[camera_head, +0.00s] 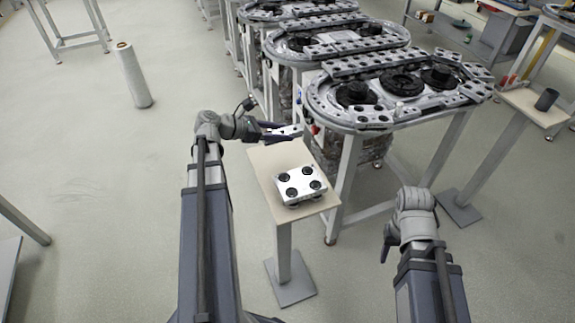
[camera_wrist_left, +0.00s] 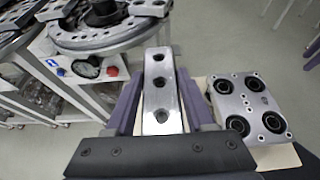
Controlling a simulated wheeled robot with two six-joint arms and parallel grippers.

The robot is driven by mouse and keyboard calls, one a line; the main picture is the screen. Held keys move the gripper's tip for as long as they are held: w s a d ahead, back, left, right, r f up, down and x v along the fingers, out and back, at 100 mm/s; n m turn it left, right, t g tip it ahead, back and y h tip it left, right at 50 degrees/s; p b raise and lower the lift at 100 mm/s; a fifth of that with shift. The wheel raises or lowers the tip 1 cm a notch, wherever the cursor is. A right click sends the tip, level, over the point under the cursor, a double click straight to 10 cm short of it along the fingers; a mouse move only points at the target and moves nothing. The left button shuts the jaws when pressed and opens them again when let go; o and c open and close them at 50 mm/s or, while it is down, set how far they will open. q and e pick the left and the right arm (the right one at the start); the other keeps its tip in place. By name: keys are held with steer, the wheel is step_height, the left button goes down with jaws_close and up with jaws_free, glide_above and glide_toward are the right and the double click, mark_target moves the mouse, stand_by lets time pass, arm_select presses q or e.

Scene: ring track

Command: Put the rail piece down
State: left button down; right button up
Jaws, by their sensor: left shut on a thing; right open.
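My left gripper (camera_head: 268,130) is shut on the rail piece (camera_head: 287,131), a short silver bar with dark holes. In the left wrist view the rail piece (camera_wrist_left: 160,88) lies between the two purple fingers of the gripper (camera_wrist_left: 160,100) and points away from it. It is held at the back edge of the small beige stand (camera_head: 262,160); I cannot tell whether it touches the top. My right gripper (camera_head: 388,245) is low at the right, seen only in part and away from the rail piece.
A silver plate with black round wheels (camera_head: 300,186) lies on the stand's front part. The oval ring track (camera_head: 335,110) on its table is close at the right of the stand. Another small stand (camera_head: 530,104) holds a dark cup (camera_head: 546,99). A white roll (camera_head: 133,76) stands on the floor.

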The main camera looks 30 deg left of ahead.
arm_select(q)
steer(key=b, duration=0.5)
glide_above(282, 162)
steer(key=shift+w+a+f, duration=0.1)
steer(key=shift+f, duration=2.65)
step_height(282, 162, down, 4)
steer(key=b, duration=0.4)
steer(key=shift+r, duration=0.2)
steer(key=shift+c, duration=1.3)
jaws_free()
